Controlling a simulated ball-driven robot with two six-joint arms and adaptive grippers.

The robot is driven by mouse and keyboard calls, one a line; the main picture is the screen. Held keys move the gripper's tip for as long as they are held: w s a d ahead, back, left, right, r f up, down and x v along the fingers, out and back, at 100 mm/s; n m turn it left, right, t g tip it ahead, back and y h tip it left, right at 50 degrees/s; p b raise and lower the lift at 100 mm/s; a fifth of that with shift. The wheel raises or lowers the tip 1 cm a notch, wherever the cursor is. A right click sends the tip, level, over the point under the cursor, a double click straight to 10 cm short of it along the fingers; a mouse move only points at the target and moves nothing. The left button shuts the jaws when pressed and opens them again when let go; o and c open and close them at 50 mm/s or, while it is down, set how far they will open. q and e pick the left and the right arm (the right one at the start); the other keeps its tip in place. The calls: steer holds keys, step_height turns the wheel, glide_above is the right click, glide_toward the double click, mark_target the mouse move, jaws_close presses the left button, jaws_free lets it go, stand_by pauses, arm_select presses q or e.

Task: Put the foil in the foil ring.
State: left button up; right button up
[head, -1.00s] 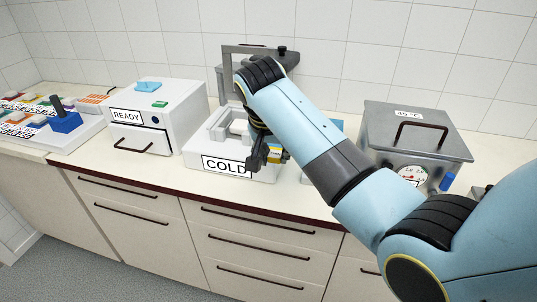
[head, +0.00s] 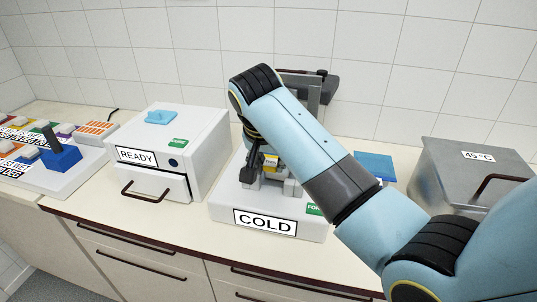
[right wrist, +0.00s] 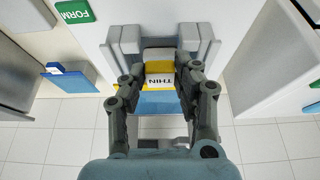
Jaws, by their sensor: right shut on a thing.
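My right gripper (head: 257,164) is shut on a small piece labelled THIN, with a yellow band and a white face (head: 270,163); it is likely the foil. In the right wrist view the piece (right wrist: 160,78) sits between the fingers (right wrist: 162,72), with a blue part below it. Grey upright blocks (right wrist: 205,50) stand just beyond the fingertips, on the white COLD stand (head: 222,208). I cannot tell whether the piece touches them. No ring shape shows clearly; my forearm hides part of the stand. My left gripper is not in view.
A white READY box (head: 205,140) with a drawer stands left of the stand. A grey 45 °C tank (head: 455,165) stands at the right. A blue panel (head: 376,166) is behind my forearm. A tray with a blue lever block (head: 62,158) lies far left.

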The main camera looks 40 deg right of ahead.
steer(key=shift+w+f, duration=0.1)
steer(key=shift+f, duration=1.1)
steer(key=shift+f+b, duration=0.4)
steer(key=shift+f, duration=0.3)
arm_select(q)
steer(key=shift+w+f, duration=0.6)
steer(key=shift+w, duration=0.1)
arm_select(e)
steer(key=shift+f, duration=0.65)
steer(key=o, duration=1.1)
